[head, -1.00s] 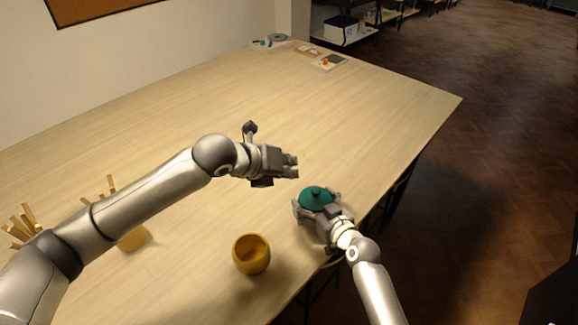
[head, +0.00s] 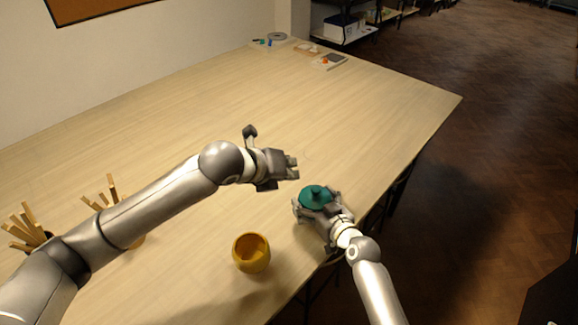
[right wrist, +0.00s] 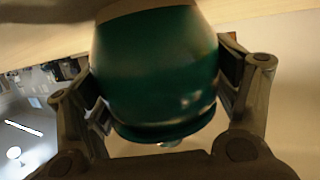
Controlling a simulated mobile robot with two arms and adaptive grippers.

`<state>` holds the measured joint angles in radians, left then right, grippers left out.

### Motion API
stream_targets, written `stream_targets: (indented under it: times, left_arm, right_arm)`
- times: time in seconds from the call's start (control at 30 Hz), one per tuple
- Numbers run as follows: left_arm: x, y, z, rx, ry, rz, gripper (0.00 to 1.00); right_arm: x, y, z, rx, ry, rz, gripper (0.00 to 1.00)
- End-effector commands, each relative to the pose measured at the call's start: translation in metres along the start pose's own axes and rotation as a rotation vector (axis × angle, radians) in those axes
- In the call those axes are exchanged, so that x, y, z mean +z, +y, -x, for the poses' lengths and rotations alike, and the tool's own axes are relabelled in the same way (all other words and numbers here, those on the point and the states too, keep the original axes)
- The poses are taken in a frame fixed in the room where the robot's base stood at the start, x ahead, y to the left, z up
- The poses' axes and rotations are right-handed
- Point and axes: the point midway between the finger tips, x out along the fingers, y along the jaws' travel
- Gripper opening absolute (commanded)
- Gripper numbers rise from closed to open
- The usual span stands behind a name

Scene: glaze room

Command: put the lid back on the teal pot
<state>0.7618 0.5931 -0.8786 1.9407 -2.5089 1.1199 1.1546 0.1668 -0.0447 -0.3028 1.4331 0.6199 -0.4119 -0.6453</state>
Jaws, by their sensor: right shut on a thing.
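The teal pot (right wrist: 155,70) is in my right gripper (head: 318,207), near the table's right edge. In the right wrist view the fingers press on both its sides, and a pale band shows at its end. The teal lid (head: 316,197) with its small knob shows on top of the pot in the head view. I cannot tell whether it is fully seated. Gripper and lid hide most of the pot in the head view. My left gripper (head: 292,168) is empty above the table, up and left of the pot, its fingertips a little apart.
A yellow pot (head: 251,253), open at the top, stands left of my right gripper. Wooden tools (head: 28,230) stand in holders at the left, partly behind my left arm. Small items (head: 326,60) lie at the far end. The table's middle (head: 270,110) is clear.

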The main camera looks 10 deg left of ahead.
Motion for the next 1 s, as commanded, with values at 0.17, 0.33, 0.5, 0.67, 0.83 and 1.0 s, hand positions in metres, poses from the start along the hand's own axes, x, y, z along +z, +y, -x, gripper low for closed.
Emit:
stream_targets:
  times: [0.17,0.33,0.5,0.67,0.83,1.0]
  left_arm:
    - [-0.0035,-0.0004,0.0001,0.021,-0.017,0.025,0.00]
    - [-0.0033,-0.0001,0.0006,0.029,-0.026,0.034,0.00]
    - [-0.0032,-0.0001,0.0006,0.028,-0.025,0.033,0.00]
    - [-0.0032,-0.0001,0.0005,0.028,-0.025,0.033,0.00]
    - [-0.0032,-0.0001,0.0005,0.028,-0.025,0.033,0.06]
    - [-0.0032,-0.0001,0.0005,0.028,-0.025,0.033,0.06]
  right_arm:
    - [0.0016,-0.0004,0.0000,-0.001,-0.003,-0.001,0.39]
    - [0.0016,-0.0003,0.0000,-0.001,-0.003,-0.001,0.39]
    - [0.0016,-0.0003,0.0001,-0.001,-0.003,-0.001,0.39]
    - [0.0016,-0.0003,0.0001,-0.001,-0.003,-0.001,0.39]
    - [0.0016,-0.0003,0.0001,-0.001,-0.003,-0.001,0.39]
    - [0.0017,-0.0003,0.0001,-0.001,-0.003,-0.001,0.39]
